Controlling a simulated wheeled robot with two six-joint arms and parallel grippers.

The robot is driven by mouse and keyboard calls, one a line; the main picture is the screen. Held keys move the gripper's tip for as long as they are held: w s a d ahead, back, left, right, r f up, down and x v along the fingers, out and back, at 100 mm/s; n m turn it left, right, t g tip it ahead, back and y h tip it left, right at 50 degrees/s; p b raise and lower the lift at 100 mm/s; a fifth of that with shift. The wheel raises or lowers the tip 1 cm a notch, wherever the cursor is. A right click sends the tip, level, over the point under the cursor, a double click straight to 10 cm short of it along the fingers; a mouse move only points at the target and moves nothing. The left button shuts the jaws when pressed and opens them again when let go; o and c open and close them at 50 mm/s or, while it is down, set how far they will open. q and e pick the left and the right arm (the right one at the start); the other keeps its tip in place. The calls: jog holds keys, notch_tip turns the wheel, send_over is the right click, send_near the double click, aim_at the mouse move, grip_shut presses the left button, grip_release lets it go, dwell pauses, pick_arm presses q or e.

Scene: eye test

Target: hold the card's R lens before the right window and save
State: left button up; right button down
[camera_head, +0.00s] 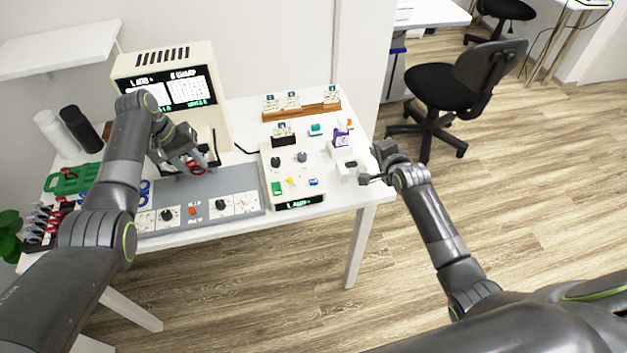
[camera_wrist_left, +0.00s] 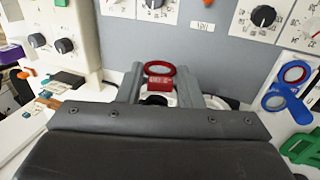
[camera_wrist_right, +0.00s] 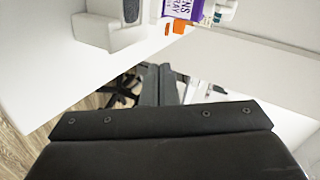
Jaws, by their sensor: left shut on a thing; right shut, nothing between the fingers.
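My left gripper (camera_head: 196,163) is shut on a red-rimmed round lens with a red tab (camera_head: 192,169), over the back of the grey console. In the left wrist view the lens (camera_wrist_left: 160,69) sits between the fingertips. White parts with dark openings show behind it, mostly hidden by the gripper; I cannot tell which window the lens faces. A small card (camera_head: 283,130) stands in a black holder on the white control box; its print is too small to read. My right gripper (camera_head: 366,180) is shut and empty by the table's right edge. In the right wrist view its fingers (camera_wrist_right: 160,80) are together.
A lit screen unit (camera_head: 182,90) stands behind the grey console (camera_head: 240,182). The white control box (camera_head: 266,180) has knobs and coloured buttons. A wooden rack (camera_head: 320,110) holds cards. A purple box (camera_head: 341,138) stands right.

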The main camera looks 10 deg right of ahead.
aim_at(318, 183)
jog(key=a+r+g+y, duration=0.1)
jog(key=a, duration=0.2)
jog(key=a+r+m+g+y, duration=0.1)
jog(key=a+r, duration=0.1)
jog(key=a, duration=0.1)
jog(key=a+r+m+y, duration=0.1)
jog(key=a+r, duration=0.1)
jog(key=a, duration=0.2)
jog(key=shift+s+a+r+g+y, duration=0.1)
jog(key=shift+s+g+y, duration=0.1)
jog(key=shift+g+y, duration=0.15)
jog(key=s+a+r+g+y, duration=0.2)
jog(key=s+a+r+g, duration=0.1)
jog(key=a, duration=0.4)
jog(key=shift+s+a+r+m, duration=0.15)
jog(key=shift+s+r+m, duration=0.2)
jog(key=shift+r, duration=0.5)
jog(key=shift+w+y, duration=0.1)
jog(key=shift+y, duration=0.15)
jog(key=shift+f, duration=4.45)
jog(key=shift+f, duration=0.1)
jog(key=shift+f, duration=0.3)
